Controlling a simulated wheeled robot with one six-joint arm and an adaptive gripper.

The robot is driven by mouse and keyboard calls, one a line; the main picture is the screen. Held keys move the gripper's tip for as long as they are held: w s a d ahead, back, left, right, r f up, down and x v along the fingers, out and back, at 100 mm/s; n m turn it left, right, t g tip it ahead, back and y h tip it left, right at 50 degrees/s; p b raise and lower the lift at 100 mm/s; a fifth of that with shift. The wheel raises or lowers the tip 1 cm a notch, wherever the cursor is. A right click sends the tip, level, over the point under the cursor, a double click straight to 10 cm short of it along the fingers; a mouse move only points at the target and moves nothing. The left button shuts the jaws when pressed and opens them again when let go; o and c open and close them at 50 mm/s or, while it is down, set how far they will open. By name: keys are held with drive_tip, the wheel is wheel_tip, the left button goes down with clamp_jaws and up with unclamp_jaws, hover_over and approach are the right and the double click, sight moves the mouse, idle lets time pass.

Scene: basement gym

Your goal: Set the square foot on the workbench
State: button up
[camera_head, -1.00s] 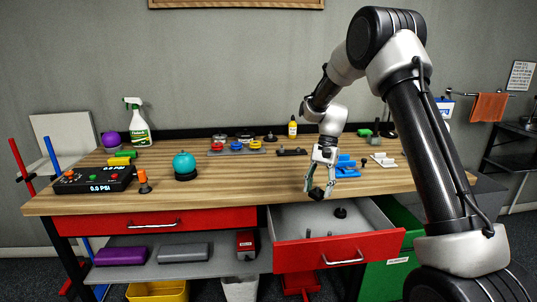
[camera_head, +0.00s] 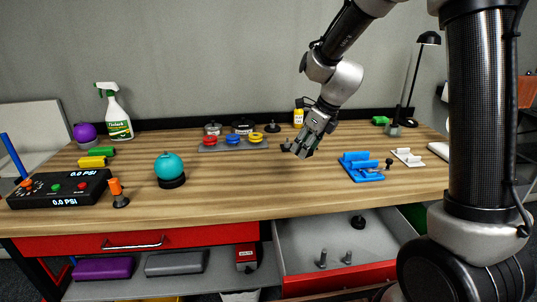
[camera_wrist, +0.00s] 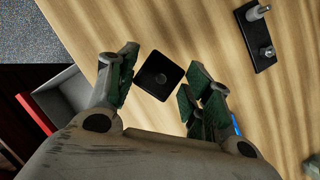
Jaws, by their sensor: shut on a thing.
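The square foot (camera_wrist: 158,75) is a black block with rounded corners and a small mark in its middle. It sits between the two fingers of my gripper (camera_wrist: 160,85) in the wrist view, and the fingers are shut on it. In the head view my gripper (camera_head: 303,151) is over the middle of the wooden workbench (camera_head: 235,187), and the foot is mostly hidden there by the fingers. Wood surface shows behind the foot in the wrist view. I cannot tell whether the foot touches the bench or hangs just above it.
A black plate with metal posts (camera_wrist: 262,52) lies near the gripper. A blue fixture (camera_head: 360,173) lies to the right, a teal ball (camera_head: 168,167) to the left, a tray of coloured discs (camera_head: 250,146) behind. An open drawer (camera_head: 290,262) juts out below. The front-middle bench is clear.

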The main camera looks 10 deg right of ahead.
wheel_tip(320, 180, down, 10)
drive_tip(key=shift+r, duration=0.1)
idle(0.4)
drive_tip(key=o, duration=1)
drive_tip(key=shift+o, duration=0.2)
drive_tip(key=s+d+r+n+h, duration=0.1)
drive_tip(key=s+d+r+n, duration=0.3)
drive_tip(key=s+r+n, duration=0.45)
drive_tip(key=s+d+r+n, duration=0.4)
drive_tip(key=s+d+r, duration=0.15)
drive_tip(key=r, duration=0.55)
drive_tip(key=s+d+r+n+h, duration=0.1)
drive_tip(key=s+d+n, duration=0.1)
drive_tip(key=s+n, duration=0.5)
drive_tip(key=s+d+r+n+t+h, duration=0.1)
drive_tip(key=s+d+n, duration=0.2)
drive_tip(key=s+n, duration=0.4)
drive_tip(key=shift+s+r, duration=0.3)
drive_tip(key=shift+s, duration=0.6)
